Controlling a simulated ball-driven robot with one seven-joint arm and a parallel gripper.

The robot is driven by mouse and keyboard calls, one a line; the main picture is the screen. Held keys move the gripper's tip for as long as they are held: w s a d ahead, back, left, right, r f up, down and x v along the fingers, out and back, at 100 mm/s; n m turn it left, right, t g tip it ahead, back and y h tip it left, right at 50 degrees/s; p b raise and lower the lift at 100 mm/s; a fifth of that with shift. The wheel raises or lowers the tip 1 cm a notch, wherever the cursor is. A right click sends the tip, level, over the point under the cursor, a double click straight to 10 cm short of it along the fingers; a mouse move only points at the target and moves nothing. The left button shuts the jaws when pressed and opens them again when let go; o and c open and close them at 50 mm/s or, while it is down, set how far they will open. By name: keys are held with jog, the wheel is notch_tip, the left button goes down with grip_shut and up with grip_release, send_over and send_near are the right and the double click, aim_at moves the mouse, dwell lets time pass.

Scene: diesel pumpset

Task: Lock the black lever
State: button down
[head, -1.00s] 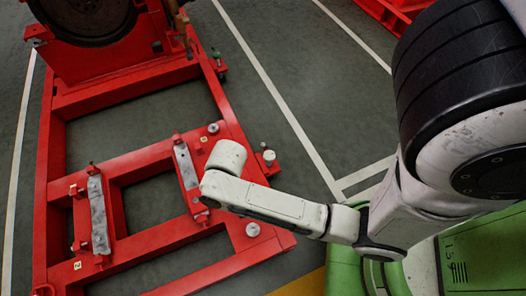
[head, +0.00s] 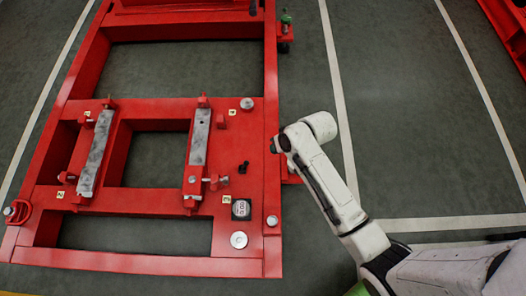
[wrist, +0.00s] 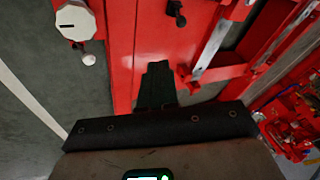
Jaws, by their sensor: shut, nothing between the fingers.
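A small black lever (head: 243,167) sits on the right-hand red rail in the head view, to the right of the pale metal bar. A small black fitting (wrist: 176,10) near the top edge of the wrist view appears to be this lever. My gripper (wrist: 158,68) shows in the wrist view as dark fingers close together with nothing between them. It is over the red frame, below the black fitting in that picture and apart from it. In the head view the fingers are not clearly visible. Whether the lever is locked cannot be told.
The red frame (head: 120,187) carries two pale bars (head: 199,137), a small dial (head: 241,209) and round pale bolts (head: 239,240). A white knob (wrist: 75,20) is at the wrist view's upper left. Grey floor (head: 400,130) lies open to the right.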

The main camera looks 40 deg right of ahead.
jog(key=shift+f, duration=0.1)
jog(key=a+b+x, duration=0.3)
jog(key=b+x, duration=0.4)
jog(key=x, duration=0.5)
jog(key=shift+b, duration=0.3)
jog(key=shift+a, duration=0.1)
jog(key=shift+w+a+r+g+h+p, duration=0.3)
jog(key=shift+r+h+p, duration=0.1)
jog(key=shift+p, duration=0.45)
